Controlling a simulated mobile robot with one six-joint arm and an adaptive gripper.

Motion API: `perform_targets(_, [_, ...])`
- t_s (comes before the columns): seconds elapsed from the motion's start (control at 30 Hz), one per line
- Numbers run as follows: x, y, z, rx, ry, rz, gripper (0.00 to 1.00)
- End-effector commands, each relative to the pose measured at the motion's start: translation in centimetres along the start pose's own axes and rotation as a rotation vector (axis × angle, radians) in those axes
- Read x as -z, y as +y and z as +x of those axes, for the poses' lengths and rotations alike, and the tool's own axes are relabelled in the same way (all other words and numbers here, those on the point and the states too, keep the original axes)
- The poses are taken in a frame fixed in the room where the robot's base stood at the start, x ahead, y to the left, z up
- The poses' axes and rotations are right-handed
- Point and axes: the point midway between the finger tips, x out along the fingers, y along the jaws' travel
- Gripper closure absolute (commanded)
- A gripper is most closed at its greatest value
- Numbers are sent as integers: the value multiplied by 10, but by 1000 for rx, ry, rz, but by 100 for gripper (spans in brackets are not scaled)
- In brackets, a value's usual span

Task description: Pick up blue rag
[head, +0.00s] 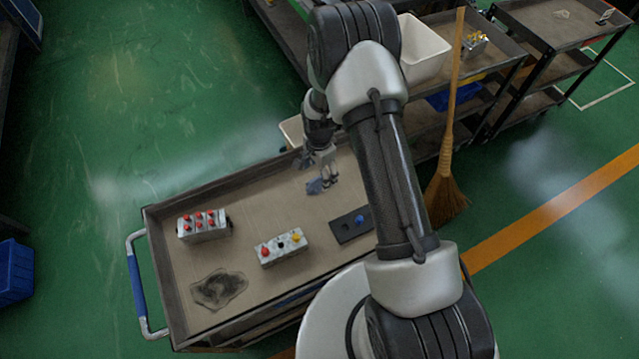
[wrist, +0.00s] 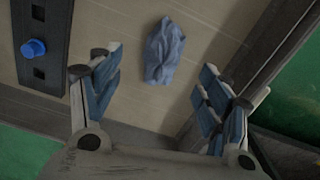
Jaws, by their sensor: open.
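The blue rag (wrist: 164,52) is a crumpled grey-blue cloth lying on the cart top. In the wrist view it lies beyond my fingertips, roughly in line with the gap between them. My gripper (wrist: 158,82) is open, with blue pads on its two fingers and nothing between them. In the head view my gripper (head: 328,180) hangs over the far part of the cart top, and the rag (head: 314,187) shows just left of its fingers. The exact height of the fingers above the rag is hard to tell.
On the cart (head: 185,290) stand a block with red knobs (head: 203,224), a block with red and yellow knobs (head: 282,246) and a dark plate with a blue knob (head: 350,225). A dark stain (head: 219,289) marks the near left. A broom (head: 447,190) leans to the right.

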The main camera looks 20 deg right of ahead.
Motion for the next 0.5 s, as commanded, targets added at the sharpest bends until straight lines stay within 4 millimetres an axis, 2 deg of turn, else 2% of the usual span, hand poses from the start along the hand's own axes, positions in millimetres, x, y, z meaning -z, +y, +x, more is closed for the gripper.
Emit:
perform_targets(0.17, [1,0,9,0,0,0,29])
perform_targets(0.5, [4,-2,54,0,0,0,29])
